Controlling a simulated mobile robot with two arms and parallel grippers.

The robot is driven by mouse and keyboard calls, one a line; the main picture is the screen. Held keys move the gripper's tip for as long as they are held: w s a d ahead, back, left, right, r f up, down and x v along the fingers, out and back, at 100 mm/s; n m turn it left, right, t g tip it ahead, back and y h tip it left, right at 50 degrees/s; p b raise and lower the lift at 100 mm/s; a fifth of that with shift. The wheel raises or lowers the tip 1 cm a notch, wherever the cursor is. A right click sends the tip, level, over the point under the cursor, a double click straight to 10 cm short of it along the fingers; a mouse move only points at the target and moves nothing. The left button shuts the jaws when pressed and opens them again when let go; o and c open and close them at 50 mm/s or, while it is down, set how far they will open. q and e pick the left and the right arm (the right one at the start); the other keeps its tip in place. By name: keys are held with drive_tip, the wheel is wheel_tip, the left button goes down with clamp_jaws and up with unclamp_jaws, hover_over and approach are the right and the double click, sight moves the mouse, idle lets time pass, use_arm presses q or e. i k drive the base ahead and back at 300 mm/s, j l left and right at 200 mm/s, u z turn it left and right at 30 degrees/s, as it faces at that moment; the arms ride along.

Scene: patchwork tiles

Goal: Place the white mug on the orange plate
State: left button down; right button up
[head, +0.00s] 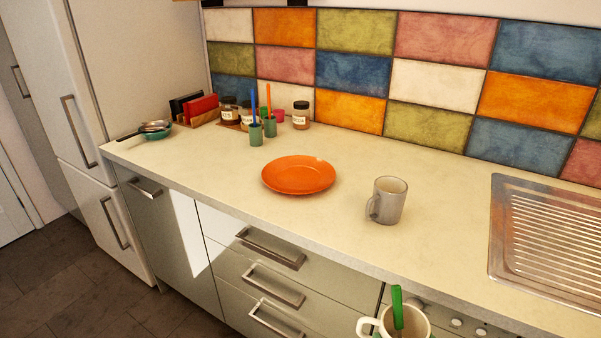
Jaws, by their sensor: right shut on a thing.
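The white mug (413,329) is at the bottom edge of the head view, in front of the counter, its handle to the left and its lower part cut off. The orange plate (298,175) lies flat and empty on the counter, farther back and to the left of the held mug. My left gripper is not in view.
A grey mug (388,201) stands on the counter (330,222) to the right of the plate. A metal sink drainer (550,235) is at the right. Jars (301,115), green cups and a small pan (155,131) stand back left. Counter around the plate is clear.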

sight(306, 189)
drive_tip(key=i+j+z, duration=0.1)
drive_tip(key=j+z, duration=0.15)
drive_tip(key=z, duration=0.15)
drive_tip(key=i+j+z, duration=0.1)
drive_tip(key=j+z, duration=0.15)
drive_tip(key=z, duration=0.2)
drive_tip(key=i+j+z, duration=0.1)
drive_tip(key=j, duration=0.6)
drive_tip(key=i+j+z, duration=0.1)
drive_tip(key=j, duration=0.55)
drive_tip(key=i+j+z, duration=0.15)
drive_tip(key=j, duration=0.55)
drive_tip(key=k, duration=0.05)
